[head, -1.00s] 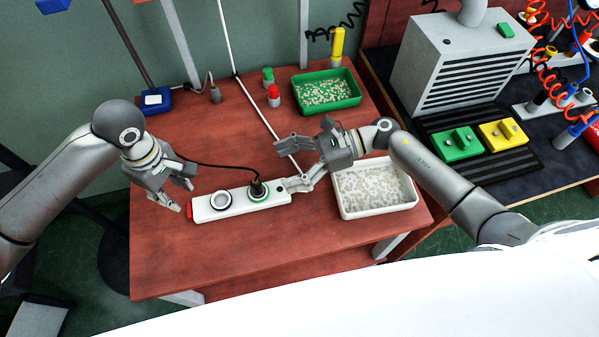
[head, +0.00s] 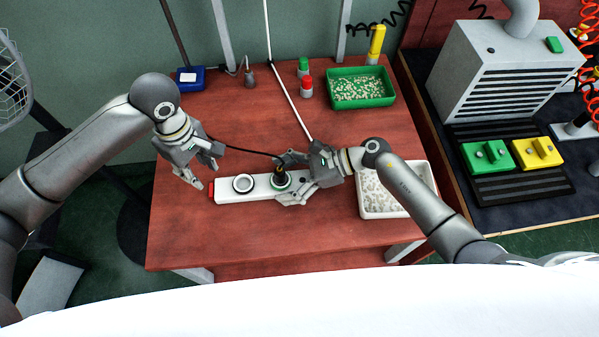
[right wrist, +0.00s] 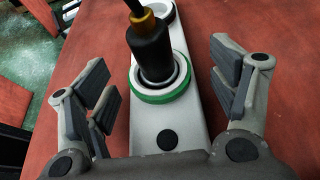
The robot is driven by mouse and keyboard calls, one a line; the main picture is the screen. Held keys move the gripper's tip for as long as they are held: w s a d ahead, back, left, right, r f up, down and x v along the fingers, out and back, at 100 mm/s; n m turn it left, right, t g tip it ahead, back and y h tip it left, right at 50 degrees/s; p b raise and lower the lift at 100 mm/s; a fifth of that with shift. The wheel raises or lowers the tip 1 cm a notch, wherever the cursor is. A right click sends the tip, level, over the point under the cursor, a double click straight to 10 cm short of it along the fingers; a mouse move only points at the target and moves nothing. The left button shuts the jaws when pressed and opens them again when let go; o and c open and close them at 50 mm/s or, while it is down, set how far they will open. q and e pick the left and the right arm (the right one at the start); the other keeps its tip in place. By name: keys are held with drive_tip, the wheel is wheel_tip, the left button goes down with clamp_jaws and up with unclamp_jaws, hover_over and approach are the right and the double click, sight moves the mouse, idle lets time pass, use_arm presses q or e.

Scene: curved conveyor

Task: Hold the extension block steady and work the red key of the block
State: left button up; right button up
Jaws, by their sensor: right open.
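The white extension block (head: 262,184) lies on the red-brown table, with an empty round socket (head: 243,184) and a green-ringed socket (head: 280,183) holding a black plug. The red key (head: 211,190) is at the block's left end. My left gripper (head: 207,168) is open and empty just beside and above the red key. My right gripper (head: 287,179) is open around the plug end of the block, one finger on each long side. In the right wrist view the block (right wrist: 190,120) runs between the open fingers, with a visible gap on both sides; the red key is out of that view.
A white tray of pale pellets (head: 428,172) stands right of the block, partly behind my right arm. A green tray (head: 360,100), a red-capped bottle (head: 306,87) and a green-capped one (head: 303,67) stand at the back. A black cable (head: 250,151) runs to the plug.

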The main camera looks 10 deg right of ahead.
drive_tip(key=shift+a+f, duration=0.15)
drive_tip(key=shift+a, duration=0.2)
drive_tip(key=shift+c, duration=0.3)
drive_tip(key=c, duration=1.4)
drive_tip(key=shift+o, duration=0.2)
use_arm(q)
clamp_jaws()
idle(1.1)
